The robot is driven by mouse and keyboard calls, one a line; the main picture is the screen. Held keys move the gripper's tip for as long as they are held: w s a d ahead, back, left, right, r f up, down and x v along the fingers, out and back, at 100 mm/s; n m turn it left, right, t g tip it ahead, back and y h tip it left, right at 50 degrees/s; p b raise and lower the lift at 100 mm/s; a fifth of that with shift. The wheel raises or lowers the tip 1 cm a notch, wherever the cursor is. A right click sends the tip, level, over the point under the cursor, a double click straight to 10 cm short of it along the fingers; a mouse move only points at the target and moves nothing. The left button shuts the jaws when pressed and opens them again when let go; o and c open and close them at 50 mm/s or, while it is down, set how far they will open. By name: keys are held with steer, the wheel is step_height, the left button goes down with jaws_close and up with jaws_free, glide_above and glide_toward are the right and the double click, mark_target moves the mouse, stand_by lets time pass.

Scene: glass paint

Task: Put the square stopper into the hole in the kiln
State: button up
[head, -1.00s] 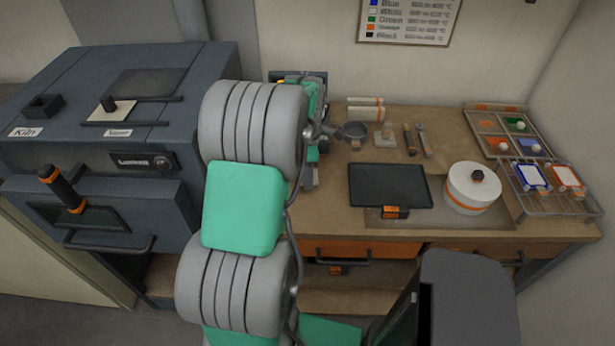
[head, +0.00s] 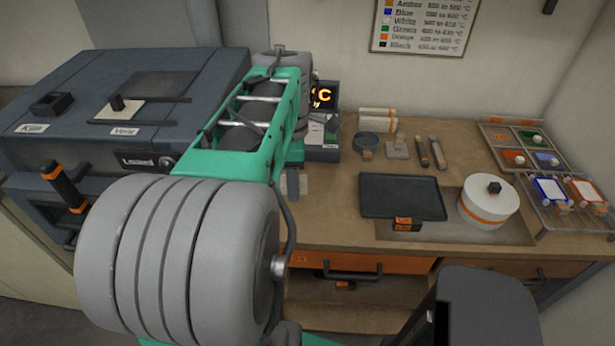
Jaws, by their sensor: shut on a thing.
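The dark grey kiln (head: 60,133) stands at the left, partly covered by my arm. On its top is a small black square fitting with a dark opening (head: 52,104), behind the "Kiln" label. I cannot tell which of these is the hole. My arm crosses in front of the kiln's right side, and its far end is near the back wall. My jaws and anything in them are hidden behind the arm. I cannot make out the square stopper for certain.
A device with a lit orange display (head: 322,97) stands close to my arm's far end. The workbench (head: 335,215) holds a black tray (head: 400,190), a white round pot (head: 489,205), small tools and a paint rack (head: 560,200). The bench front is clear.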

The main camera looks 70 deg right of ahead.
steer(key=shift+w+a+r, duration=0.15)
steer(key=shift+a+r, duration=0.1)
steer(key=shift+a, duration=0.35)
steer(key=shift+a+r, duration=0.25)
steer(key=shift+r, duration=0.05)
steer(key=shift+r+p, duration=1.2)
steer(key=shift+r, duration=0.2)
